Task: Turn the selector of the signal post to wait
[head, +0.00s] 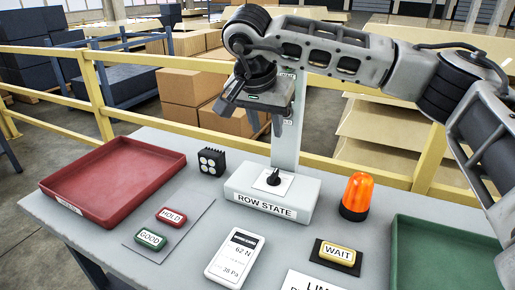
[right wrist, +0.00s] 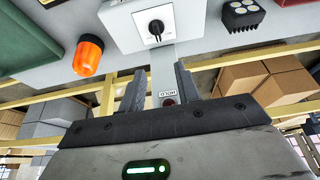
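The signal post (head: 287,140) rises from a grey base labelled ROW STATE (head: 264,207). Its selector is a black knob (head: 273,178) on a white plate on top of the base. The knob also shows in the right wrist view (right wrist: 156,28); its setting is too small to read. My right gripper (head: 253,120) is open and empty, above the knob and in front of the post, hiding part of it. In the right wrist view, the post with a HOLD label (right wrist: 167,94) and a dark red lamp (right wrist: 168,101) shows between the open fingers (right wrist: 159,75). My left gripper is out of view.
An orange beacon (head: 357,196) stands right of the base, and a black lamp block (head: 211,162) stands left. A red tray (head: 118,178), HOLD (head: 172,217), GOOD (head: 150,239) and WAIT (head: 338,254) buttons, a meter (head: 235,258) and a green tray (head: 440,255) share the table. A yellow railing (head: 100,95) runs behind.

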